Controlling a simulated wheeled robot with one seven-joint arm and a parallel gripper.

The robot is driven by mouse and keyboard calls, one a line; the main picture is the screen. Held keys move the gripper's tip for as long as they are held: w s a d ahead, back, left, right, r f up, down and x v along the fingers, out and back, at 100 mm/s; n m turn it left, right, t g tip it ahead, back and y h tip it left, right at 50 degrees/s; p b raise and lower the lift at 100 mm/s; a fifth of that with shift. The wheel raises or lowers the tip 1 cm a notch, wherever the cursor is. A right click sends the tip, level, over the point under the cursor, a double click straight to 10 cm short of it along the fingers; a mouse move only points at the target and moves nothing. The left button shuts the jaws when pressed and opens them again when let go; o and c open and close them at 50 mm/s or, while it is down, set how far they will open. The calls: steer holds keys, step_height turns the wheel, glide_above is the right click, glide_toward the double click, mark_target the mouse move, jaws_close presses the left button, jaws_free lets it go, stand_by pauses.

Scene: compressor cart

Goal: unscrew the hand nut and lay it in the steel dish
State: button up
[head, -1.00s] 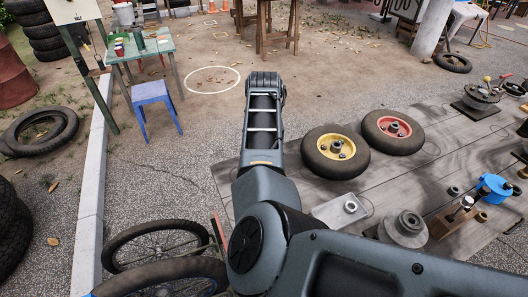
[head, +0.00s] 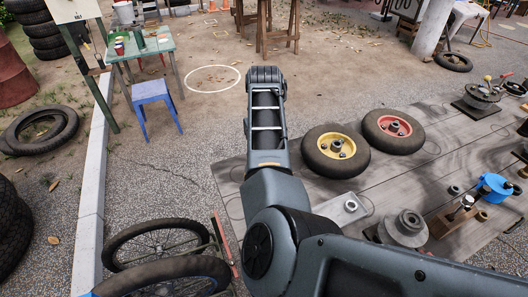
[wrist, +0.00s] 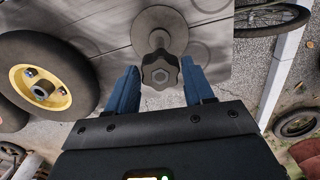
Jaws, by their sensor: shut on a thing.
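The dark, lobed hand nut (wrist: 160,72) sits between the two blue fingers of my gripper (wrist: 161,86) in the wrist view. The gripper is shut on it. Just beyond the nut is a round grey disc (wrist: 173,18) with a short grey post (wrist: 158,39) at its middle. The nut lines up with this post in the picture; I cannot tell whether they still touch. In the head view my arm hides the gripper, the nut and the disc.
A bicycle wheel (head: 160,241) is at lower left.

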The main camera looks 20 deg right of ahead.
steer(key=shift+r, duration=2)
